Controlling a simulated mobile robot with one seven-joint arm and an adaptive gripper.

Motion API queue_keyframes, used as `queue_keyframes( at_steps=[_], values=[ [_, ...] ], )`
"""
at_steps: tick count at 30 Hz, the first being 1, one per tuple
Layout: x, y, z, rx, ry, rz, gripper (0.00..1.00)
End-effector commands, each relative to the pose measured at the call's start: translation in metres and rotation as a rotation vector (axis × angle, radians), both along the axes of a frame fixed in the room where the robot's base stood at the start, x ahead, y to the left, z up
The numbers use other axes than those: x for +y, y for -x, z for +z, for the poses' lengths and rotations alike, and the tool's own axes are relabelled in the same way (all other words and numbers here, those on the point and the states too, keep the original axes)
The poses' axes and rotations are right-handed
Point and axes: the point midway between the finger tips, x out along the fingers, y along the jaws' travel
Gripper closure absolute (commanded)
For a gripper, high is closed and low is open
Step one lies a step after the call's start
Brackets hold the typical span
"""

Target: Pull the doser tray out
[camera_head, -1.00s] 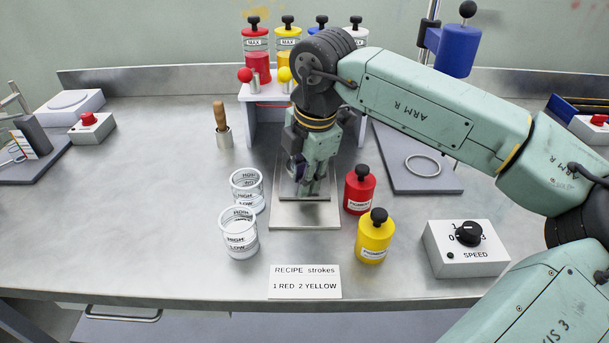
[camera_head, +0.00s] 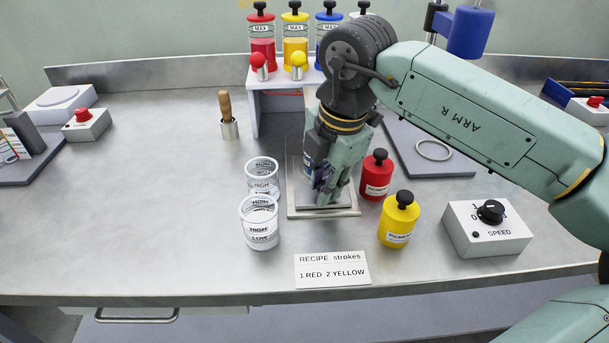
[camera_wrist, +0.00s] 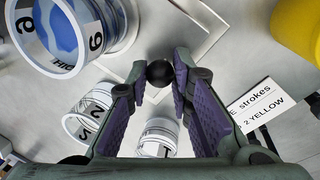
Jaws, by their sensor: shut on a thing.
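The doser tray (camera_head: 306,205) is a flat grey plate, seen low in front of the white doser stand (camera_head: 255,110). It lies over a slightly larger pale base plate (camera_head: 322,214), its front edge close to that plate's front edge. My gripper (camera_head: 325,197) is above the tray's front part, pointing down. In the wrist view, my gripper's fingers (camera_wrist: 162,74) are closed about a small black ball knob (camera_wrist: 159,73). The knob's link to the tray is hidden. My arm and gripper cover much of the tray.
Two clear beakers (camera_head: 260,225) stand just left of the tray. A red bottle (camera_head: 377,174) and a yellow bottle (camera_head: 399,220) stand close on the right. A recipe card (camera_head: 332,270) is in front. The speed box (camera_head: 488,230) is further right.

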Motion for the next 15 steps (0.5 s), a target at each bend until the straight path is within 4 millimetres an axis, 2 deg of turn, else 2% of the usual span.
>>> queue_keyframes(
  at_steps=[1,3,6,10,15],
  values=[
    [-0.005,0.016,-0.006,-0.006,0.006,-0.006,1.0],
    [-0.003,0.035,-0.005,-0.006,0.005,-0.003,1.0],
    [-0.002,0.056,-0.003,-0.006,0.003,-0.001,1.0],
    [-0.001,0.071,-0.001,-0.003,0.003,0.0,1.0],
    [-0.001,0.073,0.0,-0.002,0.003,0.0,1.0]
  ],
)
